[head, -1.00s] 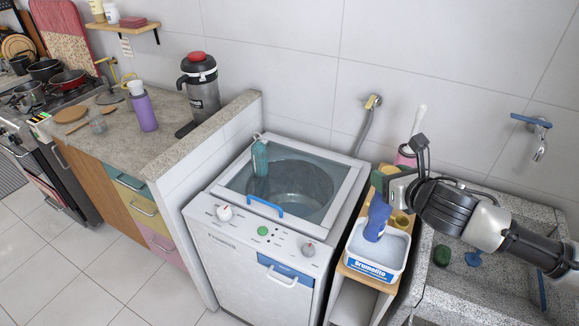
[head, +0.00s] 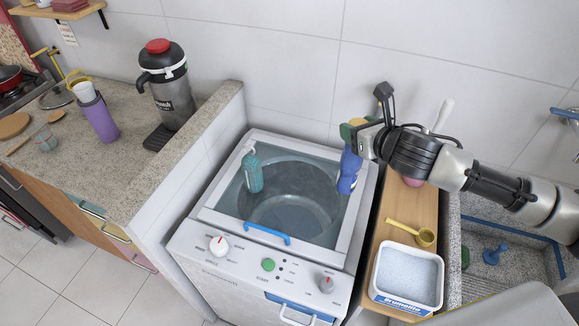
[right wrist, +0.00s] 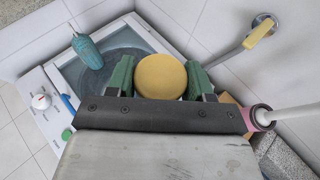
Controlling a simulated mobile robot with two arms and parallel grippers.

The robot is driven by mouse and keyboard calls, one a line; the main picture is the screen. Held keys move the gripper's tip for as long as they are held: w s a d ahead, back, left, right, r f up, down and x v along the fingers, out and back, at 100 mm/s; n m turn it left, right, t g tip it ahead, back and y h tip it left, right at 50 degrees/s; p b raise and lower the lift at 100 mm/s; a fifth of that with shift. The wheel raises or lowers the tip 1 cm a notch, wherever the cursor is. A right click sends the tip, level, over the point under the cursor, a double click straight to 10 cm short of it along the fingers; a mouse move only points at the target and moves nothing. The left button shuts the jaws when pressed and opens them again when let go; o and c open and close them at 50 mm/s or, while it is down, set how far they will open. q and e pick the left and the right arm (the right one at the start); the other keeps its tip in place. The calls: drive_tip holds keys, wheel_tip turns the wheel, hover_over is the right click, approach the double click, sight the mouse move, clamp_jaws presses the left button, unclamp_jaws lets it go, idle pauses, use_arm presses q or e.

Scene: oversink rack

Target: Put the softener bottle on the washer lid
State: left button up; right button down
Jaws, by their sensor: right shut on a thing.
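The softener bottle (head: 349,172) is blue and upright in the head view. My right gripper (head: 356,134) is shut on its top end. In the right wrist view, a round yellow cap (right wrist: 158,77) sits between the green fingertips of the gripper (right wrist: 158,80). The bottle hangs in front of the right part of the washer lid (head: 217,215); the gap beneath it is hard to judge. The lid is a clear pane in a pale frame with a blue handle (head: 267,233). My left gripper is not in view.
A teal pump bottle (head: 252,172) stands on the lid's left part. Right of the washer are a wooden shelf with a white powder tub (head: 407,277) and yellow scoop (head: 410,232), and a stone sink.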

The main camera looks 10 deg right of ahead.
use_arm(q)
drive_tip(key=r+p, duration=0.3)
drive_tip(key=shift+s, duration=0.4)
use_arm(e)
drive_tip(key=w+a+f, duration=0.5)
drive_tip(key=a+f, duration=0.5)
drive_tip(key=shift+w+f, duration=0.3)
drive_tip(key=shift+f, duration=0.05)
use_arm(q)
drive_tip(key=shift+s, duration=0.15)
use_arm(e)
drive_tip(key=shift+c, duration=2.2)
unclamp_jaws()
drive_tip(key=shift+f, duration=0.15)
use_arm(q)
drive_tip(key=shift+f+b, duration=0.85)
drive_tip(key=shift+b, duration=0.05)
use_arm(e)
drive_tip(key=v, duration=1.2)
drive_tip(key=shift+r, duration=0.25)
